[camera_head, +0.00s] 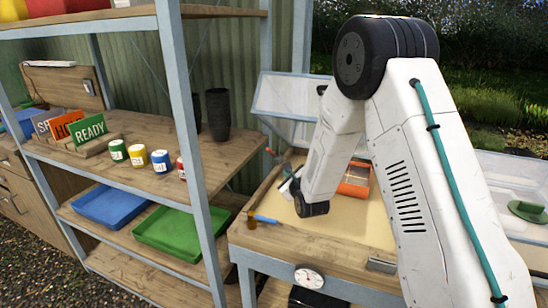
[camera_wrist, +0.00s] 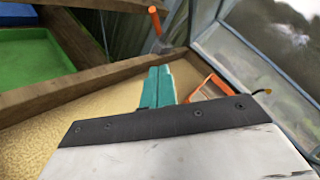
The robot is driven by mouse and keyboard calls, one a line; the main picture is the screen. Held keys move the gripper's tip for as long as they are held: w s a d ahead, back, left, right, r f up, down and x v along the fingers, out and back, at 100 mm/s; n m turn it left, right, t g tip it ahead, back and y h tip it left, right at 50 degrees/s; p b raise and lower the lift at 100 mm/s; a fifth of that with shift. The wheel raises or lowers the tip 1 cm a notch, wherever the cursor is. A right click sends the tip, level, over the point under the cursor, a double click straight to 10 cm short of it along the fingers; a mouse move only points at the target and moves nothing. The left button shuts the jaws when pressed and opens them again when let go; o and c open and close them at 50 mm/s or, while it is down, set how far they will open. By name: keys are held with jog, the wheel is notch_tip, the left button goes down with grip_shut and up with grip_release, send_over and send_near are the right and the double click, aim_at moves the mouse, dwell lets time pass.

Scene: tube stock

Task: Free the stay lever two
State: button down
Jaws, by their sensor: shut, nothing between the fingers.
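My gripper (camera_wrist: 157,86) shows in the wrist view as two teal fingers pressed together, with nothing between them. They point toward the far wooden edge of the sand-coloured bench (camera_wrist: 110,100). A lever-like piece with an orange end (camera_wrist: 154,18) stands upright beyond that edge, apart from the fingertips. In the head view a small red-orange tip (camera_head: 269,151) shows near the bench's back left corner. A blue-handled piece (camera_head: 264,219) lies at the bench's front left edge. No label shows which piece is stay lever two. My arm hides part of the bench.
An orange-framed box (camera_head: 355,180) sits on the bench, right of my wrist. A glazed lid (camera_head: 290,95) stands raised behind. The shelf rack (camera_head: 187,130) is close on the left, holding a green tray (camera_head: 180,232) and paint cans. A round gauge (camera_head: 309,277) is on the front.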

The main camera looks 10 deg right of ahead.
send_near(271, 152)
jog(key=w+d+f, duration=0.2)
jog(key=f, duration=0.1)
jog(key=shift+w+f, duration=0.1)
jog(key=shift+w, duration=0.3)
jog(key=shift+w+a+r, duration=0.3)
jog(key=shift+w, duration=0.25)
jog(key=shift+w+a+r, duration=0.25)
jog(key=shift+w+r, duration=0.05)
jog(key=shift+w, duration=0.25)
jog(key=shift+w+a+r, duration=0.3)
jog(key=shift+w, duration=0.25)
jog(key=shift+w, duration=0.1)
